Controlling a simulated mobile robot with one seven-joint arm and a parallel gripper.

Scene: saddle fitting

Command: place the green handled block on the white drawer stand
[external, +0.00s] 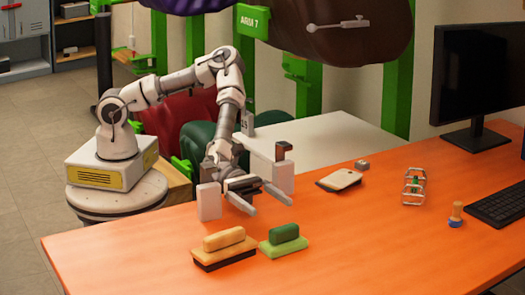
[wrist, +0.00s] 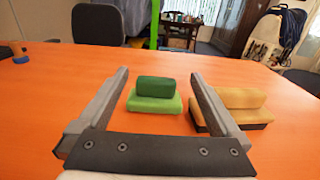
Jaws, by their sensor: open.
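The green handled block (external: 283,246) lies on the orange table near its front edge, a dark green grip on a lighter green base. It also shows in the wrist view (wrist: 154,104), upright, centred beyond the fingers. My gripper (external: 271,207) is open and empty, its two fingers spread toward the block from behind it. In the wrist view, my gripper (wrist: 160,75) frames the block between its fingers; I cannot tell their exact height above the table. A white flat top (external: 335,140) behind the table looks like the drawer stand; its drawers are hidden.
A tan handled block (external: 224,249) lies left of the green one; it shows at right in the wrist view (wrist: 262,105). A tablet-like pad (external: 339,180), a metal frame (external: 413,186), a wooden stamp (external: 456,214) and a keyboard (external: 500,204) lie right. The front-right table is clear.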

